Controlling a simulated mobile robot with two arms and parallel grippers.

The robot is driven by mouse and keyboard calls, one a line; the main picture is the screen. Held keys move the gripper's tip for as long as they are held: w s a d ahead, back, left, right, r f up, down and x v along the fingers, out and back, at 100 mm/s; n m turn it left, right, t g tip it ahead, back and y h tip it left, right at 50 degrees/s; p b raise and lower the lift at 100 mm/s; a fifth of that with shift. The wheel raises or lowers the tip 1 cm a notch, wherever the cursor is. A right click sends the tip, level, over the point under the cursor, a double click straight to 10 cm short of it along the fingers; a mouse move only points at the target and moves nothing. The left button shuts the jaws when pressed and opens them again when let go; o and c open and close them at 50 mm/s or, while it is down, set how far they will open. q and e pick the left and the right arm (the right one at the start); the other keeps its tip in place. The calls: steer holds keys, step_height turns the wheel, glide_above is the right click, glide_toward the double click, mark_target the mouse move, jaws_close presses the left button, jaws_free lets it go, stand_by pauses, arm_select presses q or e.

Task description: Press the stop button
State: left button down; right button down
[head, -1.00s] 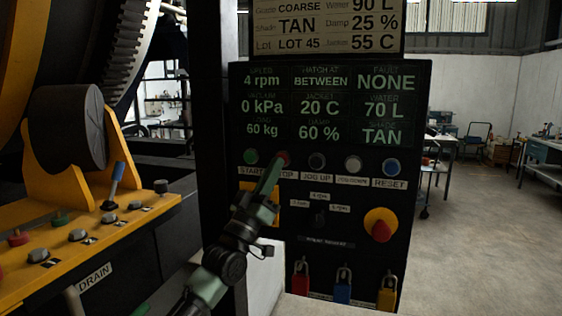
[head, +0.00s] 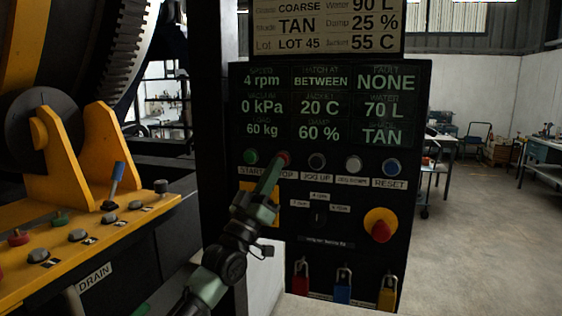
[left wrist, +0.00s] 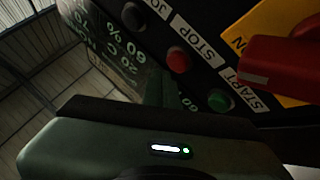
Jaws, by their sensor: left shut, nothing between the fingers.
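The red stop button (head: 284,157) is on the black control panel, above the STOP label, whose left part my gripper hides. It also shows in the left wrist view (left wrist: 179,61), uncovered, beside the green start button (left wrist: 220,100). My left gripper (head: 277,168) is shut and empty, its tip just at the lower edge of the stop button in the head view. In the left wrist view its narrow fingers (left wrist: 162,88) end close to the button. I cannot tell whether they touch it. My right gripper is not in view.
Black, white and blue buttons run right of stop, ending at reset (head: 391,167). A red emergency knob (head: 381,230) and padlocks (head: 343,287) are below. A yellow plate with a red handle (left wrist: 285,72) is near my gripper. Yellow machinery (head: 90,235) stands left; floor is open right.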

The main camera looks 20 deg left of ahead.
arm_select(q)
steer(key=shift+w+b, duration=0.4)
steer(key=shift+w, duration=0.05)
steer(key=shift+w+b, duration=0.35)
steer(key=shift+w, duration=0.05)
stand_by(0.7)
stand_by(0.4)
steer(key=shift+s+p, duration=0.55)
steer(key=shift+s, duration=0.35)
